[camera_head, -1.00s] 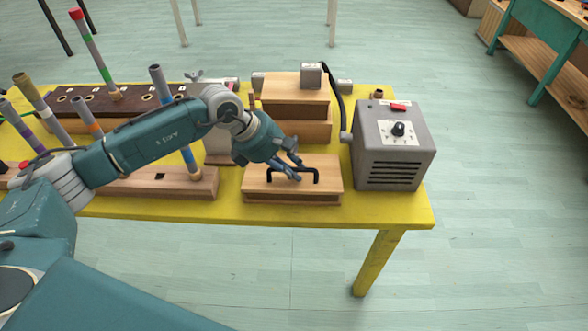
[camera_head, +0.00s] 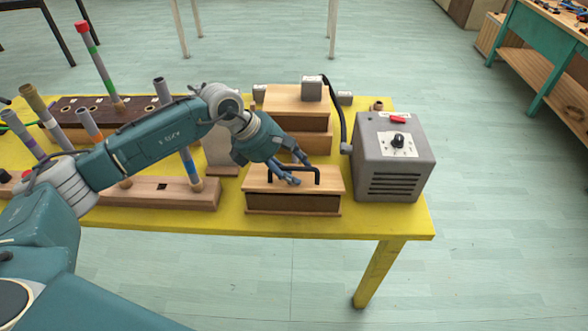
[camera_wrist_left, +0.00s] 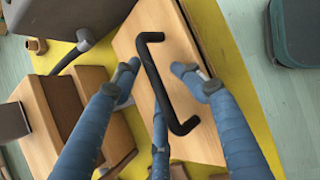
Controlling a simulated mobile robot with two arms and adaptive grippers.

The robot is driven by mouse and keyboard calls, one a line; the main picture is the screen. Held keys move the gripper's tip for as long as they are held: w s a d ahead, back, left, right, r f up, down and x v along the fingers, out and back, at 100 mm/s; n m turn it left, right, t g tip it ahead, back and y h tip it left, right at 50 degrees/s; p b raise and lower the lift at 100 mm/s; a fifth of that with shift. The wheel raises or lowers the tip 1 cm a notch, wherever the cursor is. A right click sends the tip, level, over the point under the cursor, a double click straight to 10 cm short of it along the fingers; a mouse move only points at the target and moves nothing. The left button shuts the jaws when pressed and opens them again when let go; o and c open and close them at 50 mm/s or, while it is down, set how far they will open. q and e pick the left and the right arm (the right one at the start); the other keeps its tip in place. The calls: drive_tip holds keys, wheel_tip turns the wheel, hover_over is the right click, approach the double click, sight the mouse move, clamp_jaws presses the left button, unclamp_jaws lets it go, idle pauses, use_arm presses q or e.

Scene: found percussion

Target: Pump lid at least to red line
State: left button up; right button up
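The wooden lid (camera_head: 258,184) with a black bar handle (camera_head: 318,174) tops a box near the table's front edge. A dark brown side (camera_head: 290,203) shows beneath the raised lid, above a thin wooden base. I cannot make out a red line. My left gripper (camera_head: 293,181) is at the handle from the left. In the left wrist view its blue fingers (camera_wrist_left: 157,72) curl in from both sides of the handle (camera_wrist_left: 163,90), with a third finger at its lower end. My right gripper is not in view.
A grey crank box (camera_head: 394,160) with a dial and red switch stands right of the lid. A stepped wooden block (camera_head: 296,102) stands behind it. Upright tubes in wooden racks fill the left of the yellow table (camera_head: 330,226).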

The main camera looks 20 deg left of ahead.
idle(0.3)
use_arm(q)
drive_tip(key=v, duration=0.8)
idle(0.4)
drive_tip(key=shift+f, duration=0.15)
idle(0.5)
